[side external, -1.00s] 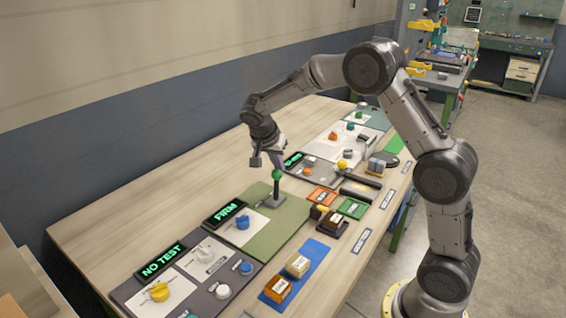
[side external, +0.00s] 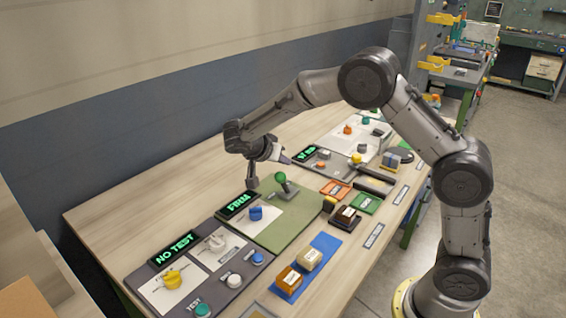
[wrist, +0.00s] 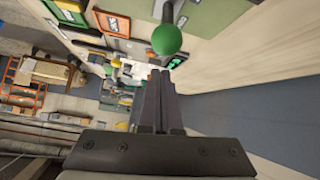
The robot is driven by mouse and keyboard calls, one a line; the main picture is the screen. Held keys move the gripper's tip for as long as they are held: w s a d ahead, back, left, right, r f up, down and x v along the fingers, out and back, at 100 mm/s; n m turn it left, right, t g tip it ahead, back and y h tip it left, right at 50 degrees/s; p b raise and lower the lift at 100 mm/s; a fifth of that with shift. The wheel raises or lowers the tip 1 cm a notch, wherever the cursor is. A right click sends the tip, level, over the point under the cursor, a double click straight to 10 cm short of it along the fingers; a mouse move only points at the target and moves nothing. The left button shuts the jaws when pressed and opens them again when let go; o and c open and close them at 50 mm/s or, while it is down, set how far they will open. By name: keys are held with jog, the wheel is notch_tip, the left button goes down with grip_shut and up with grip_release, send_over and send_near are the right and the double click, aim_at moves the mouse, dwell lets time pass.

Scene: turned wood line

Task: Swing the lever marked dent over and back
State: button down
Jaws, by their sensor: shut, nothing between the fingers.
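The lever is a dark stick with a green ball knob (side external: 280,177) on a small grey base, set on a green panel (side external: 290,228). The stick leans over to the left in the side view. The knob also shows large at the top centre of the wrist view (wrist: 167,39). My gripper (side external: 288,160) is shut and empty, tipped nearly level, with its fingertips just above and behind the knob. In the wrist view my shut fingers (wrist: 160,76) point just below the knob, with a gap showing between. I cannot read a "dent" mark.
A display reading FIRM (side external: 238,204) and a blue knob (side external: 256,213) stand left of the lever. A NO TEST display (side external: 174,248) is nearer the camera. Orange (side external: 335,189) and green (side external: 364,204) trays lie to the right. Bare table lies behind the panels.

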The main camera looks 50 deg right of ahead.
jog(key=shift+r, duration=0.35)
jog(key=shift+d, duration=0.1)
jog(key=d+r, duration=0.3)
jog(key=a+f+v, duration=0.1)
jog(key=v, duration=0.8)
jog(key=shift+w+a, duration=0.2)
jog(key=shift+w, duration=0.15)
